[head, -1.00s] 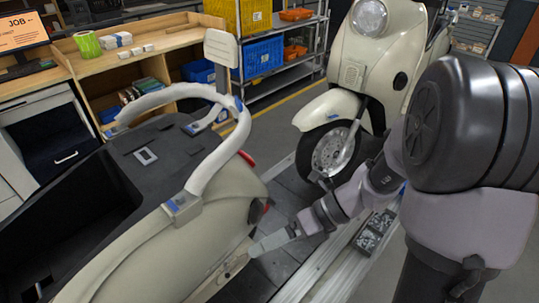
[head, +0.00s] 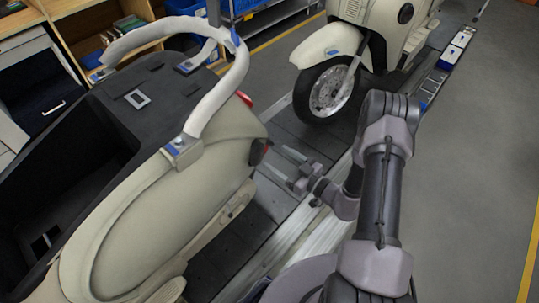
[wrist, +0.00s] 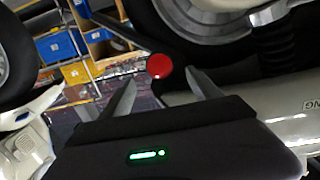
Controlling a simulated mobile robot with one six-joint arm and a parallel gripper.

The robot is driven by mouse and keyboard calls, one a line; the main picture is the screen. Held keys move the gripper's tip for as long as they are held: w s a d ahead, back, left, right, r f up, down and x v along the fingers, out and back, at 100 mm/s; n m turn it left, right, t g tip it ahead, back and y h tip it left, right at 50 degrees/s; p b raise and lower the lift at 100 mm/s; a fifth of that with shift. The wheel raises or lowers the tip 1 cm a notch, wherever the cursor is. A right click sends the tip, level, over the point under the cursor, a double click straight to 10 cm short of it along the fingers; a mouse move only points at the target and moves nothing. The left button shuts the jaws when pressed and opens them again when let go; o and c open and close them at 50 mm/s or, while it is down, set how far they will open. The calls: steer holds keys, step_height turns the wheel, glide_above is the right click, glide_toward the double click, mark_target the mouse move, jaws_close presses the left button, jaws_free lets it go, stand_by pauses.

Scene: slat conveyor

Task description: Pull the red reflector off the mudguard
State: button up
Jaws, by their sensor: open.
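The round red reflector (wrist: 160,66) shows in the wrist view, on the dark mudguard (wrist: 179,58) at the rear of the near scooter. My gripper (wrist: 161,80) is open, with one finger on either side of the reflector in that picture. I cannot tell how much gap lies between the fingertips and the reflector; nothing shows gripped. In the head view my gripper (head: 276,162) is behind the cream scooter (head: 135,225), its two fingers apart and pointing towards the scooter's rear. The reflector is hidden in the head view.
A padded white bar (head: 212,105) arches over the scooter's tail, above a red tail light (head: 244,98). A second cream scooter (head: 330,45) stands on the slat conveyor (head: 285,205) farther back. Open grey floor (head: 460,150) lies to the right.

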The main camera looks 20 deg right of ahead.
steer(key=b+x, duration=0.1)
steer(key=x, duration=0.4)
steer(key=shift+w+a, duration=0.25)
steer(key=shift+w, duration=0.1)
jaws_close()
